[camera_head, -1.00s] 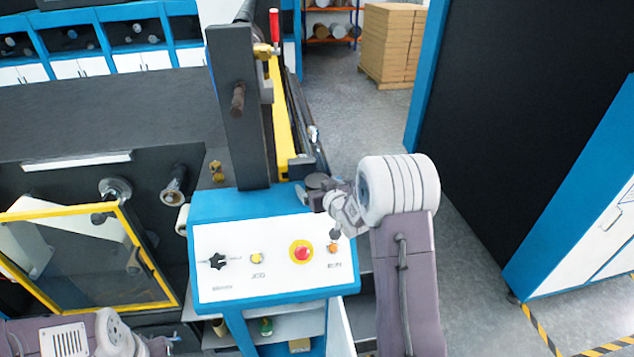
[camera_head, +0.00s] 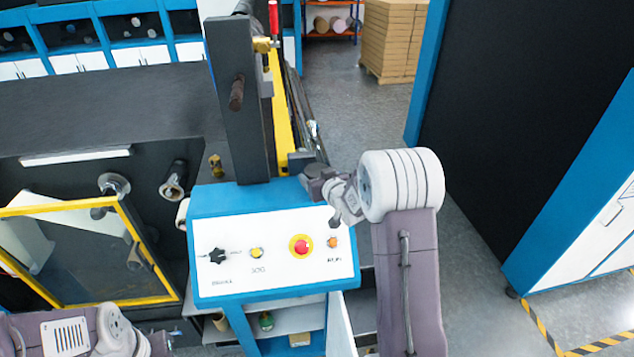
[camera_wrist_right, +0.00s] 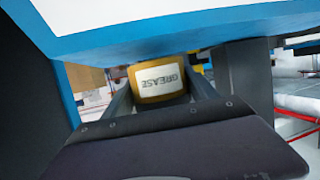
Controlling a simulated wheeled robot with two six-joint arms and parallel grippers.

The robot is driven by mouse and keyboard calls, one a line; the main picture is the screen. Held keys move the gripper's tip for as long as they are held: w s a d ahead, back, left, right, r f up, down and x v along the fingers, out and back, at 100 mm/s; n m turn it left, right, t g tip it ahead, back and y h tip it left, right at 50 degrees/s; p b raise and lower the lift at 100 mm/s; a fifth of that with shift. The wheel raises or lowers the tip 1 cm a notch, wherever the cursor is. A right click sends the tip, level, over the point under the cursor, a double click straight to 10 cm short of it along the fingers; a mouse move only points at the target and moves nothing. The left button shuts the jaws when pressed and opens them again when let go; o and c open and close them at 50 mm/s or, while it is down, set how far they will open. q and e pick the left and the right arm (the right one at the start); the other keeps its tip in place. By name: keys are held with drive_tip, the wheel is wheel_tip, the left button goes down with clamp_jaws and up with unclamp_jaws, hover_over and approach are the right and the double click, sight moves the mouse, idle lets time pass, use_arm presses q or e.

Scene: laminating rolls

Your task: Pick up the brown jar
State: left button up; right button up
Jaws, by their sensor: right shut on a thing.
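A yellow-brown jar (camera_wrist_right: 158,82) with a pale label reading GREASE, upside down in the picture, sits between the two fingers of my right gripper (camera_wrist_right: 160,95) in the right wrist view. The gripper is shut on it. In the head view my right gripper (camera_head: 318,182) is at the right end of the blue machine's top, above the control panel; I cannot make out the jar there. My left arm shows at the lower left, and its gripper is too cut off and small to read.
The white control panel (camera_head: 275,255) with knobs and a red button faces me. Below it, a shelf (camera_head: 285,327) holds small containers. A dark upright post (camera_head: 238,110) stands left of my right gripper. Open floor (camera_head: 355,115) lies beyond, with stacked boxes (camera_head: 392,40).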

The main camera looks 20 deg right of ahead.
sight(319, 164)
drive_tip(key=r, duration=0.1)
drive_tip(key=d+r, duration=0.1)
drive_tip(key=r, duration=0.1)
drive_tip(key=shift+s+d+r+b, duration=0.15)
drive_tip(key=shift+s+b, duration=0.15)
drive_tip(key=shift+b, duration=0.05)
drive_tip(key=s+d+r+p, duration=0.1)
drive_tip(key=s+d+r, duration=0.4)
drive_tip(key=d, duration=0.3)
drive_tip(key=shift+s+d+r+p, duration=0.25)
drive_tip(key=shift+d+r+p, duration=0.1)
drive_tip(key=shift+r, duration=0.25)
